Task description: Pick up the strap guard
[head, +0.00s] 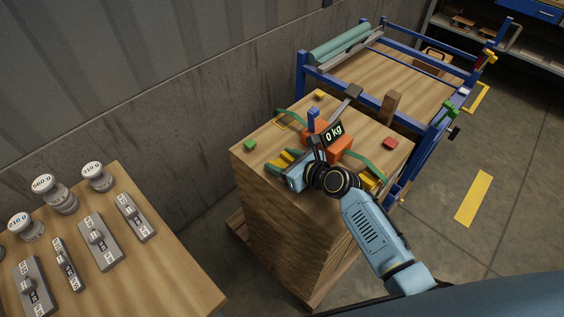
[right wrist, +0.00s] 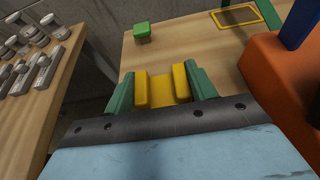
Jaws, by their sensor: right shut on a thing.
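The strap guard (right wrist: 168,90) is a yellow piece between the jaws in the right wrist view. In the head view yellow also shows at my right gripper (head: 280,163), at the left front of the wooden stack top. My right gripper is shut on the strap guard, with green and yellow parts on both sides of it in the right wrist view. The gripper body hides part of the piece. My left gripper is not in view.
An orange block (right wrist: 275,82) stands right of the gripper, near a "0 kg" display (head: 333,132). A small green block (head: 249,145), a red one (head: 390,143) and a yellow outline (right wrist: 236,16) lie on the wooden top. Weights (head: 60,196) stand on the left table.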

